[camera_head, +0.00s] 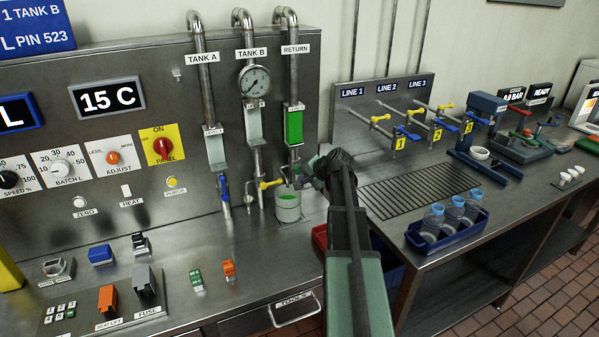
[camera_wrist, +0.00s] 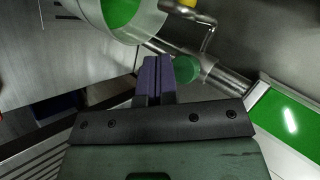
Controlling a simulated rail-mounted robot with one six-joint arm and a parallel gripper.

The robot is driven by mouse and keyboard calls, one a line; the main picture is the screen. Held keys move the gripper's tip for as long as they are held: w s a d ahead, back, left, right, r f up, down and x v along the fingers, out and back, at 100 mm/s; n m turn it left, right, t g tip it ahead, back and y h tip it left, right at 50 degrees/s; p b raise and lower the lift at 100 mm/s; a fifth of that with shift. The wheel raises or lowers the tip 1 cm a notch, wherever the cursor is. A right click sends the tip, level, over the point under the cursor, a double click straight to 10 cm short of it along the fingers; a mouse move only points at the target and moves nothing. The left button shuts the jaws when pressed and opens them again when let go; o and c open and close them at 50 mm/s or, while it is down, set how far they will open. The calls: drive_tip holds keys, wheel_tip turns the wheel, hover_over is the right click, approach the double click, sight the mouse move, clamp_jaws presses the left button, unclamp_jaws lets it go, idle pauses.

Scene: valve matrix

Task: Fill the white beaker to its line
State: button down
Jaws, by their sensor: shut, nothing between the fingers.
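The white beaker (camera_head: 288,207) stands under the pipes at the right end of the panel bench. Green liquid shows inside it; its fill line cannot be made out. In the wrist view the beaker (camera_wrist: 153,22) is at the top, with green liquid in it. My gripper (camera_head: 298,178) is just above and right of the beaker. In the wrist view my purple fingers (camera_wrist: 156,76) are shut and empty, close beside a round green knob (camera_wrist: 186,70) on a metal pipe. I cannot tell whether they touch it. A yellow handle (camera_head: 270,184) is left of my gripper.
The RETURN sight tube (camera_head: 294,126) is green; the TANK A tube (camera_head: 215,150) and TANK B tube (camera_head: 253,124) look pale. A gauge (camera_head: 254,81) sits on the TANK B pipe. A blue crate of bottles (camera_head: 447,232) stands on the right bench.

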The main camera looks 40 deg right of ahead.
drive_tip(key=s, duration=0.2)
drive_tip(key=s+a, duration=0.1)
drive_tip(key=s, duration=0.1)
idle(0.4)
drive_tip(key=s+a+f+n+g, duration=0.2)
drive_tip(key=s+a+n+g, duration=0.1)
drive_tip(key=a, duration=0.7)
drive_tip(key=s+a+f+n+g+h, duration=0.1)
drive_tip(key=s+a+n, duration=0.4)
drive_tip(key=a, duration=0.5)
drive_tip(key=s+a+f+n+g, duration=0.3)
drive_tip(key=s+a+g, duration=0.2)
drive_tip(key=a, duration=0.6)
drive_tip(key=shift+s+n+g, duration=0.3)
drive_tip(key=shift+s+n, duration=0.1)
drive_tip(key=shift+s, duration=0.9)
drive_tip(key=a+n, duration=0.2)
drive_tip(key=a, duration=0.5)
drive_tip(key=shift+h, duration=0.3)
